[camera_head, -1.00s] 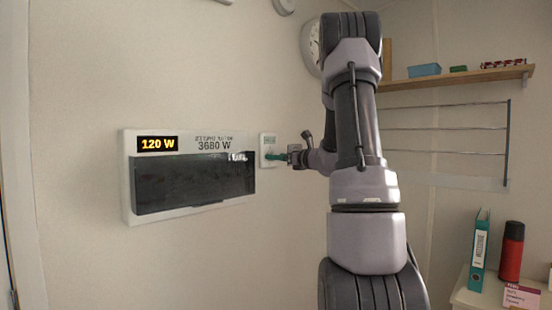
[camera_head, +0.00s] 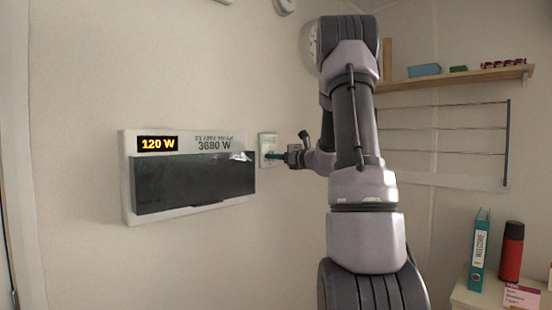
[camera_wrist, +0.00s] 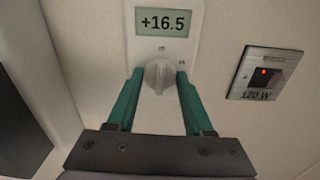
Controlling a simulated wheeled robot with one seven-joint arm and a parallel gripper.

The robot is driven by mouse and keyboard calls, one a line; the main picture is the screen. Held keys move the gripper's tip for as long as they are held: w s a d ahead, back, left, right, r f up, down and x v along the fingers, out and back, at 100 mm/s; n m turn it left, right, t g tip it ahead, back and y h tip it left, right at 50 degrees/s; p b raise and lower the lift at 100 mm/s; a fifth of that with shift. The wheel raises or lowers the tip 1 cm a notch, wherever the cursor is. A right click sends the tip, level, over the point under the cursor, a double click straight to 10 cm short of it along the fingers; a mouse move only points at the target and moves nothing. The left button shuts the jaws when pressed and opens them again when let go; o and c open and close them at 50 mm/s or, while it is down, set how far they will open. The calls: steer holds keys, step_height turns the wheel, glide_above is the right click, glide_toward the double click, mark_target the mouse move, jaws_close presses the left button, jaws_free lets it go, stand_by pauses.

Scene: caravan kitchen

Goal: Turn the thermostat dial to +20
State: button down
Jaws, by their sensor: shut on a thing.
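The thermostat (camera_wrist: 190,62) is a white panel on the wall with a display (camera_wrist: 162,23) reading +16.5. Its round grey dial (camera_wrist: 158,77) sits below the display, with small scale marks around it. My gripper (camera_wrist: 158,82) has its two green fingers on either side of the dial, shut on it. In the head view the thermostat (camera_head: 267,142) is a small white plate on the wall, and my gripper (camera_head: 276,156) reaches it from the right. The dial is hidden there.
A white panel (camera_head: 127,175) with a dark cover, reading 120 W and 3680 W, is left of the thermostat. A small metal plate (camera_wrist: 266,73) with a red light and 120 W is to its right. A shelf (camera_head: 455,79) and wire rack (camera_head: 445,128) are at right.

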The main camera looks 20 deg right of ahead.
steer(key=m, duration=2.3)
steer(key=shift+f+m, duration=0.1)
steer(key=shift+m, duration=0.2)
stand_by(0.4)
steer(key=shift+c, duration=1.4)
jaws_free()
steer(key=v, duration=1.1)
